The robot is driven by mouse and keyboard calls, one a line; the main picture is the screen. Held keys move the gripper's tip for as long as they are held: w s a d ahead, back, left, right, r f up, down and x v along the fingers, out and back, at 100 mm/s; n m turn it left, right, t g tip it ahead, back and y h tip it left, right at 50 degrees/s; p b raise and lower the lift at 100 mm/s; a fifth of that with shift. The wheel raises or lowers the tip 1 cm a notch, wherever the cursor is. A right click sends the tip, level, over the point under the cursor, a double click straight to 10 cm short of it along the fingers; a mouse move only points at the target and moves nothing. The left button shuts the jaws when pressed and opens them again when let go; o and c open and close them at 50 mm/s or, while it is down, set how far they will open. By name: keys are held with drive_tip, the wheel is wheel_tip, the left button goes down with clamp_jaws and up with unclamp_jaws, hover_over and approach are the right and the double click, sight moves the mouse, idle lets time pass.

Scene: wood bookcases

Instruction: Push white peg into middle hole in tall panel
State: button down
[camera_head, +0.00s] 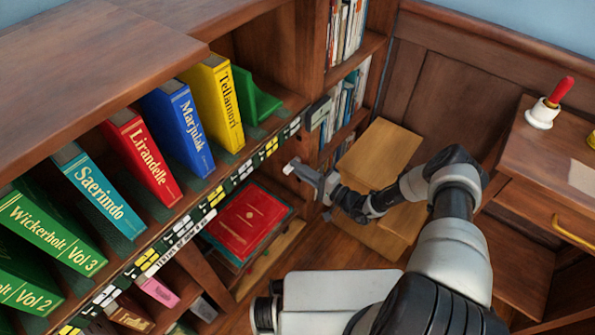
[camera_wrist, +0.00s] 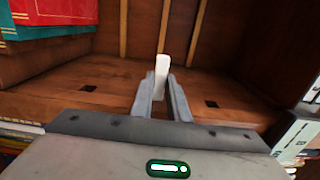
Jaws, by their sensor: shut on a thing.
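The white peg (camera_wrist: 162,68) stands out from between the fingers of my gripper (camera_wrist: 163,90) in the wrist view. My gripper is shut on it. In the head view my gripper (camera_head: 301,170) is beside the bookcase front, with the peg's pale tip (camera_head: 288,168) pointing left towards it. Behind the peg in the wrist view is a brown wood panel (camera_wrist: 125,72) with a dark square hole on the left (camera_wrist: 89,88) and another on the right (camera_wrist: 211,104). No hole shows between these; the peg and fingers cover part of that stretch. I cannot tell whether the peg touches the panel.
Upright books, among them a yellow one (camera_head: 215,103), fill the shelf at left. A red book (camera_head: 248,220) lies in the lower compartment. A wooden box (camera_head: 380,152) stands behind my arm. A desk (camera_head: 540,150) with a red-handled bell (camera_head: 549,103) is at right.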

drive_tip(key=shift+w+d+b, duration=0.75)
drive_tip(key=shift+w, duration=0.2)
drive_tip(key=c, duration=1.6)
unclamp_jaws()
drive_tip(key=shift+w+r, duration=0.1)
drive_tip(key=shift+d, duration=0.1)
drive_tip(key=shift+d, duration=0.1)
drive_tip(key=p+v, duration=0.1)
drive_tip(key=v, duration=0.7)
drive_tip(key=p+v, duration=0.2)
drive_tip(key=v, duration=0.7)
drive_tip(key=shift+s, duration=0.35)
